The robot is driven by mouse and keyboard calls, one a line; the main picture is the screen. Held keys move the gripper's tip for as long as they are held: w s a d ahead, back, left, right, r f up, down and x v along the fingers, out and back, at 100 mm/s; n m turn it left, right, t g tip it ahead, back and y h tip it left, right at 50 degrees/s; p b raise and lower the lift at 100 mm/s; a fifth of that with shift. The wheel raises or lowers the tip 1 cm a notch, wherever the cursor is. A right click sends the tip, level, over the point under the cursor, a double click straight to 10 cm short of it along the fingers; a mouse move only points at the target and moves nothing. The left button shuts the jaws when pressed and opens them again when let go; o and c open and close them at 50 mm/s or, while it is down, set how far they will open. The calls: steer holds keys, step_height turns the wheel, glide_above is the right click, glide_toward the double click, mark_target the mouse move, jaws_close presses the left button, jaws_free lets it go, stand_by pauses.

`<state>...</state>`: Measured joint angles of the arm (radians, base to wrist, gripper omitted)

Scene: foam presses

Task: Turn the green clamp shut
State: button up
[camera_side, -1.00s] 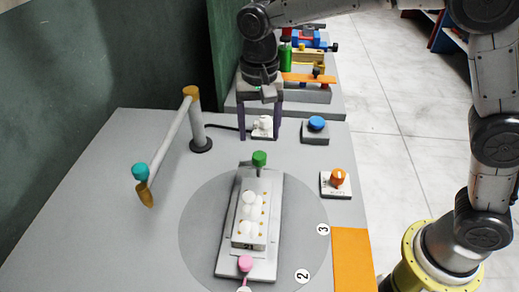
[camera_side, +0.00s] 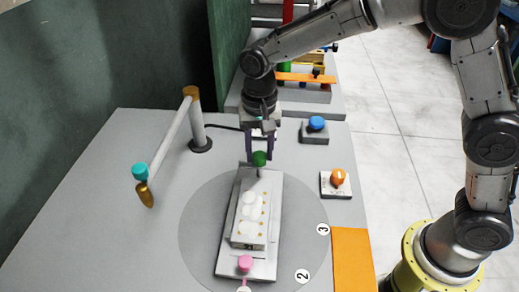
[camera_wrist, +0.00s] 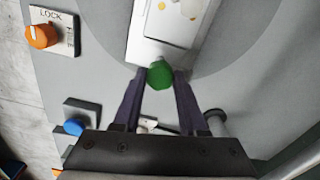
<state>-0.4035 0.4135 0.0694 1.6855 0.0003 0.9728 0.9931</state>
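The green clamp (camera_side: 259,159) is a round knob at the far end of the grey plate (camera_side: 228,258) on the turntable. In the wrist view the green clamp (camera_wrist: 160,75) lies between the fingertips of my gripper (camera_wrist: 160,78). In the side view my gripper (camera_side: 259,155) reaches down with its purple fingers on either side of the knob. The fingers are spread, with the knob between them; contact is hard to tell. The pink clamp (camera_side: 245,263) is at the plate's near end. A block with white round pieces (camera_side: 250,212) sits on the plate.
An orange dial (camera_side: 338,177) and a blue button (camera_side: 316,123) stand to the right. A grey bar with a teal knob (camera_side: 140,172) is at left. An orange pad (camera_side: 350,260) lies at front right. A rack of coloured parts (camera_side: 305,78) is behind.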

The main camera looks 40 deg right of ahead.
jaws_close()
steer(key=shift+n, duration=0.5)
steer(key=n, duration=0.3)
steer(key=shift+n, duration=0.4)
steer(key=n, duration=0.4)
steer(key=shift+n, duration=0.3)
steer(key=n, duration=0.4)
steer(key=shift+r, duration=0.1)
steer(key=shift+n, duration=2.2)
